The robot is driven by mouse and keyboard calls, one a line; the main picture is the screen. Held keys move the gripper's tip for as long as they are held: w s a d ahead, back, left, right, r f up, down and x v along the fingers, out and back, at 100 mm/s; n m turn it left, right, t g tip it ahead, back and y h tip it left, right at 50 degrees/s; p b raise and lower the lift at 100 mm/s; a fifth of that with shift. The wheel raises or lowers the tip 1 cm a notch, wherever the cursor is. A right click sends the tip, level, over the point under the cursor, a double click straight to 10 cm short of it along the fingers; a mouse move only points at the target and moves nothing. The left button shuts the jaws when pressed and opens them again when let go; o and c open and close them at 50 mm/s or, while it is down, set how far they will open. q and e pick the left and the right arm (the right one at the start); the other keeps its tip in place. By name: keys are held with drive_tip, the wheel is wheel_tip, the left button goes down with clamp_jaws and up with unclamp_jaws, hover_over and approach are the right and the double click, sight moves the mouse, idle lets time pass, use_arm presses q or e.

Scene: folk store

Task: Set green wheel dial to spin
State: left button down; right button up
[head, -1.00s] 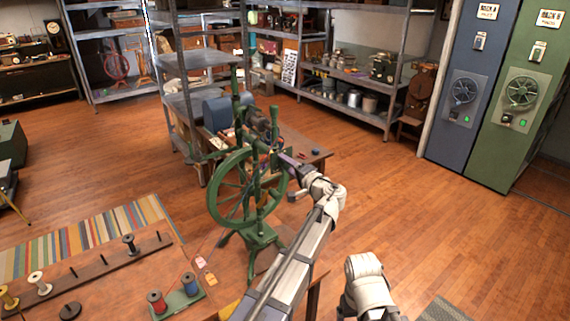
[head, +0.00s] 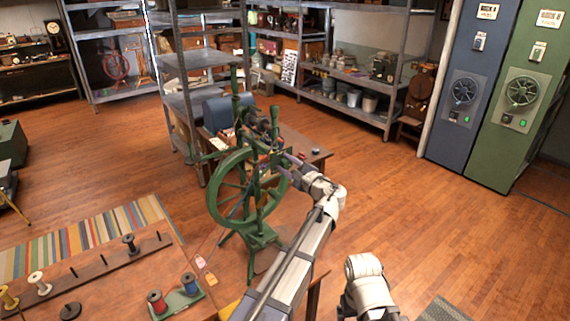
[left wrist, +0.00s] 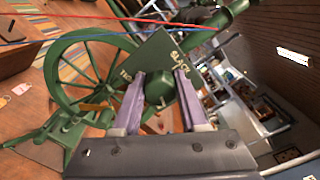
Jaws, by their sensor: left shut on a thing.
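The green spinning wheel (head: 233,190) stands upright behind the table in the head view. In the left wrist view its spoked wheel (left wrist: 84,72) is at the left. A green dial (left wrist: 161,88) sits in front of a green plate (left wrist: 165,52) with pale lettering; one word reads SLACK and another is partly covered by a finger. My left gripper (left wrist: 162,77) has its two purple fingers on either side of the dial and is shut on it. In the head view the left gripper (head: 285,163) reaches the wheel's right side; the dial is too small to tell there.
Red and blue strands (left wrist: 100,18) cross above the fingers. A wooden table (head: 110,275) with spools (head: 156,302) is at the lower left. Metal shelving (head: 195,90) stands behind the wheel. Blue (head: 462,135) and green (head: 515,145) cabinets stand at the right.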

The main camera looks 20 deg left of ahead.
use_arm(q)
drive_tip(key=shift+m, duration=0.6)
drive_tip(key=shift+c, duration=2.2)
unclamp_jaws()
drive_tip(key=shift+d, duration=0.1)
drive_tip(key=v, duration=0.7)
drive_tip(key=shift+s+d, duration=0.25)
drive_tip(key=shift+d, duration=0.05)
